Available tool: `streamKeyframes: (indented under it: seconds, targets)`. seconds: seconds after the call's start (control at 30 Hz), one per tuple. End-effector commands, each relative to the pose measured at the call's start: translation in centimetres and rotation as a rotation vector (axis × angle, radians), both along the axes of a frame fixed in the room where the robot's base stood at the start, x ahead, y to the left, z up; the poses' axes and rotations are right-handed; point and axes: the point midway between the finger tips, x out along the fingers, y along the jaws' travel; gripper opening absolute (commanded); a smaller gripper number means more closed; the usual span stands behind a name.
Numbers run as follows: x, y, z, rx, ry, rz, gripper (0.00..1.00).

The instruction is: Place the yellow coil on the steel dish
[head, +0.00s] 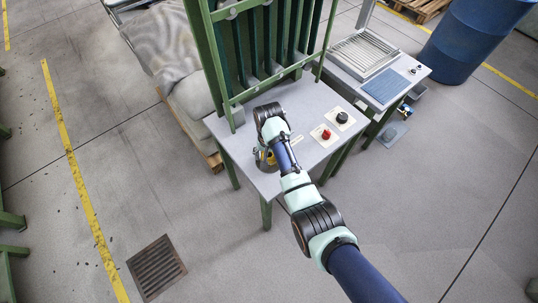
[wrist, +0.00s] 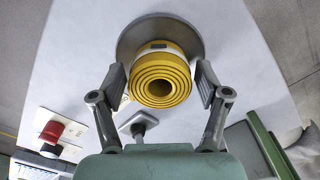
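The yellow coil (wrist: 160,83) is a rolled spiral with a pale band on its side, seen end-on in the wrist view. Behind it is the round grey steel dish (wrist: 134,38) on the table, and the coil appears to stand on it. My gripper (wrist: 161,82) has one finger on each side of the coil, with a small gap showing at both sides. In the head view, only a bit of the yellow coil (head: 264,156) shows beside my gripper, and my arm hides most of the dish.
The grey table (head: 300,105) carries a red knob (head: 326,134) and a black knob (head: 342,117) on pale plates. A green rack (head: 265,50) stands at its back. A small grey piece (wrist: 138,122) lies near the coil. A second bench (head: 385,85) stands to the right.

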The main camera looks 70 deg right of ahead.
Motion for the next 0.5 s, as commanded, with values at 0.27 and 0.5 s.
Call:
streamKeyframes:
  seconds: [0.27, 0.5]
  targets:
    - [0.0, 0.0, 0.0, 0.000, 0.000, 0.000, 0.86]
    - [0.1, -0.1, 2.8, -0.003, -0.003, 0.000, 0.86]
